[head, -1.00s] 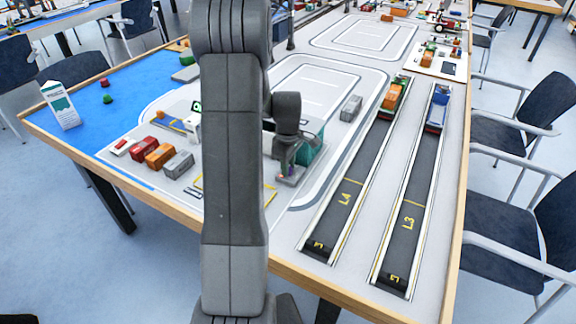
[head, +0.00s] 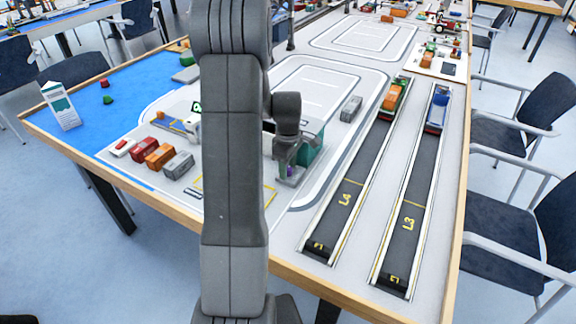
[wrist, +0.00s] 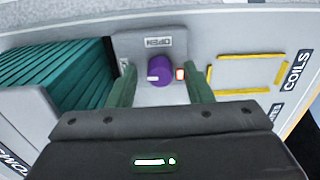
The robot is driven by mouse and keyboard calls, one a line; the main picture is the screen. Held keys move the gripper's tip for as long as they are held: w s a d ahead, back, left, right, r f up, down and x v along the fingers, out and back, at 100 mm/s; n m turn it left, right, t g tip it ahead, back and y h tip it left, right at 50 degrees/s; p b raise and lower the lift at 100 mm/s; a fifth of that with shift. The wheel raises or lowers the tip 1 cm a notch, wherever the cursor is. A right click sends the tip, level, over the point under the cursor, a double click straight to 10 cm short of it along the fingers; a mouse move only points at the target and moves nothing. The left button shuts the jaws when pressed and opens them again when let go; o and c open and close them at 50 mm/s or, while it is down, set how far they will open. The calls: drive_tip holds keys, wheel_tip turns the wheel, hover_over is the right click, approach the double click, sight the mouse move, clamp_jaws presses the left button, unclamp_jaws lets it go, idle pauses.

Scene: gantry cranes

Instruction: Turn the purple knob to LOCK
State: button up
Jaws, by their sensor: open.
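The purple knob (wrist: 159,70) sits on a small grey panel (wrist: 122,44) in the wrist view. A pale mark shows on the knob's lower left side. An upside-down OPEN label (wrist: 158,42) is above the knob, a small unreadable label (wrist: 124,64) is to its left, and a red-and-white mark (wrist: 180,73) is to its right. My gripper (wrist: 160,76) is open, its two green fingers on either side of the knob, with gaps visible between fingers and knob. In the head view a bit of purple (head: 289,170) shows below my gripper (head: 288,165), largely hidden by it.
A teal ribbed container (wrist: 60,75) stands close on the left in the wrist view. A yellow outlined bay (wrist: 250,72) lies to the right. Red (head: 144,148), orange (head: 160,156) and grey (head: 178,164) blocks stand left of my arm. Lanes L4 (head: 343,200) and L3 (head: 405,220) run to the right.

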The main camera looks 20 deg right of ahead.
wheel_tip(320, 180, up, 14)
idle(0.4)
drive_tip(key=shift+f, duration=0.25)
wheel_tip(320, 180, down, 14)
drive_tip(key=shift+r, duration=0.15)
idle(0.3)
drive_tip(key=shift+r, duration=0.15)
drive_tip(key=shift+f, duration=0.25)
drive_tip(key=m, duration=0.2)
drive_tip(key=shift+r+m, duration=0.15)
drive_tip(key=shift+m, duration=0.15)
drive_tip(key=m+p, duration=0.1)
drive_tip(key=m, duration=0.5)
drive_tip(key=m+p, duration=0.1)
drive_tip(key=m, duration=0.4)
drive_tip(key=shift+m+p, duration=0.55)
drive_tip(key=shift+m, duration=1.75)
